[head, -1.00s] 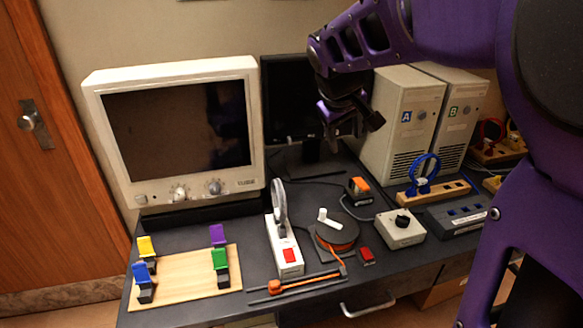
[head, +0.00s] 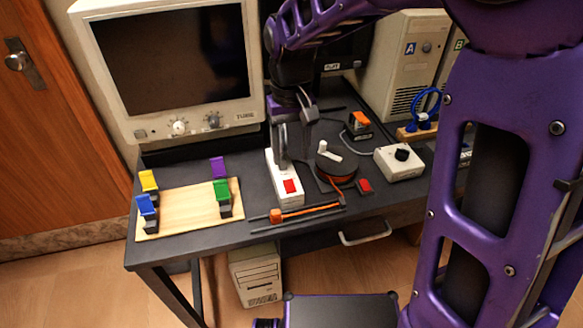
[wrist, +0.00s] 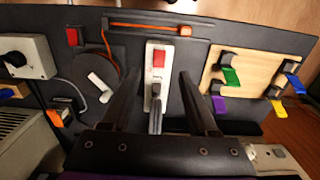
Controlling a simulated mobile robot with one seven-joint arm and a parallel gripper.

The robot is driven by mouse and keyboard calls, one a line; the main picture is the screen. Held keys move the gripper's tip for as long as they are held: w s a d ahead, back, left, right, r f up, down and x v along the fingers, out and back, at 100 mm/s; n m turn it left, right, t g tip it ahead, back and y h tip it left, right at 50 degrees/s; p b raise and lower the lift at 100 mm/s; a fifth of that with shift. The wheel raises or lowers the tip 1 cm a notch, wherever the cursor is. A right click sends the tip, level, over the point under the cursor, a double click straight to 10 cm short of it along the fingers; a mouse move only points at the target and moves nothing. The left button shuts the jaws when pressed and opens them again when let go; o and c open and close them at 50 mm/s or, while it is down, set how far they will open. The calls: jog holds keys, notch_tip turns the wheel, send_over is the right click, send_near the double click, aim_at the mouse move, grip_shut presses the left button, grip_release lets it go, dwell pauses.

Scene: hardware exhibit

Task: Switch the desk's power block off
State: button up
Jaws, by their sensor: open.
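The white power block (head: 289,193) lies on the dark desk, with a red rocker switch (head: 291,186) at its near end. The block also shows in the wrist view (wrist: 150,72), with the red switch (wrist: 158,58) beyond the fingertips. A grey upright piece (wrist: 155,96) stands on the block's other end. My gripper (head: 291,155) is open above the block's back part. In the wrist view its two dark fingers (wrist: 159,80) stand apart, one on each side of the block and the grey piece. I cannot tell whether they touch anything. The switch's on or off position is too small to tell.
A wooden board (head: 185,205) with coloured clips lies left. An orange-handled slider (head: 300,211) lies in front. The old monitor (head: 170,65) stands behind left.

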aim_at(291, 190)
notch_tip(291, 190, down, 10)
jog(key=shift+r+b, duration=0.15)
jog(key=shift+b, duration=0.7)
jog(key=shift+c, duration=0.3)
grip_shut()
